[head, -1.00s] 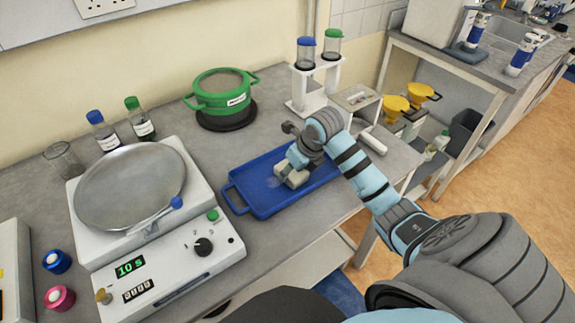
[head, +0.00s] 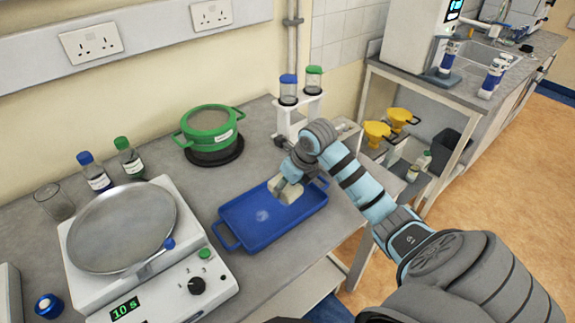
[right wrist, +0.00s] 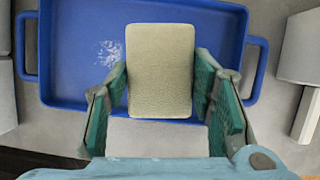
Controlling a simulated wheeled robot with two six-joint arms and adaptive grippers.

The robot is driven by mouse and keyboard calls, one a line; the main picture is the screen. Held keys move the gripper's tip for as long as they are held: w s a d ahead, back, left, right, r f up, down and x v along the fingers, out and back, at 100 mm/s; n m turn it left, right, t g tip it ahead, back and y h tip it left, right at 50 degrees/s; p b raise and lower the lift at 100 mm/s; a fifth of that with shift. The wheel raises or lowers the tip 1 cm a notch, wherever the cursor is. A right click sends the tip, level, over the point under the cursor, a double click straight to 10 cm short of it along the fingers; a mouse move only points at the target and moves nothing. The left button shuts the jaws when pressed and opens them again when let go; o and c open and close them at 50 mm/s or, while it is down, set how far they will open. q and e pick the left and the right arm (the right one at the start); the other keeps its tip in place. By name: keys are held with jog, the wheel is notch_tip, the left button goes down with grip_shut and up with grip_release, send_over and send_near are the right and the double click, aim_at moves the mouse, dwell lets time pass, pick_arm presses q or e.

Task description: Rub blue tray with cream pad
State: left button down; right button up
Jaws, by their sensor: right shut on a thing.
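The blue tray (head: 240,236) lies on the grey bench, with a pale whitish smudge (head: 262,215) on its floor. The smudge also shows in the right wrist view (right wrist: 108,52), left of the pad. My right gripper (head: 287,184) is shut on the cream pad (head: 286,193), over the tray's back right part. In the right wrist view the pad (right wrist: 160,70) sits between the two fingers and hides part of the tray (right wrist: 215,35). I cannot tell whether the pad touches the tray floor. My left gripper is not in view.
A balance with a round metal pan (head: 122,226) stands left of the tray. A green pot (head: 208,130) stands behind it on a dark round base. A white rack (head: 297,120) with blue- and green-capped containers is behind my right gripper. The bench's front edge is close to the tray.

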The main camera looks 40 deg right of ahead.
jog(key=shift+r, duration=0.1)
notch_tip(320, 180, up, 3)
jog(key=shift+r+p, duration=0.1)
jog(key=shift+p, duration=1.05)
